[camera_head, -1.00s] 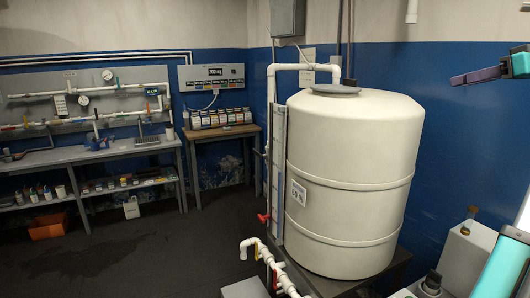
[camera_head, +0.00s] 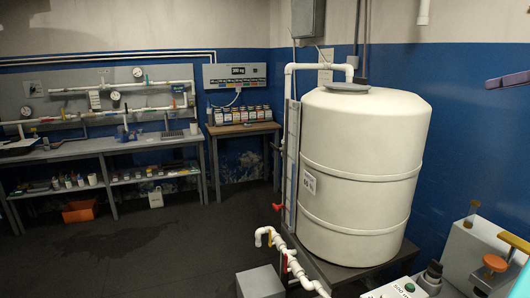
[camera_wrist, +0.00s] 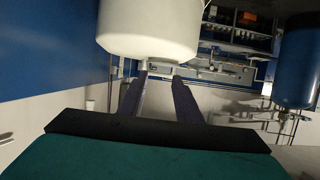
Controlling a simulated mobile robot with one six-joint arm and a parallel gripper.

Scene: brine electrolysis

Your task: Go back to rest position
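My gripper (camera_wrist: 160,78) shows in the wrist view as two dark fingers set apart, with nothing held between them. In the head view only a purple finger (camera_head: 508,79) shows at the right edge, in front of the blue wall. The rest of the gripper is outside that view. In the wrist view a white rounded vessel (camera_wrist: 150,30) appears beyond the fingertips. I cannot tell how far off it is.
A large white tank (camera_head: 362,175) stands on a dark base, with white piping (camera_head: 290,258) at its front left. Grey equipment with an orange knob (camera_head: 495,263) is at lower right. A bench (camera_head: 100,147) lines the back left. The dark floor (camera_head: 160,245) in front is clear. A blue cylinder (camera_wrist: 300,60) is at right in the wrist view.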

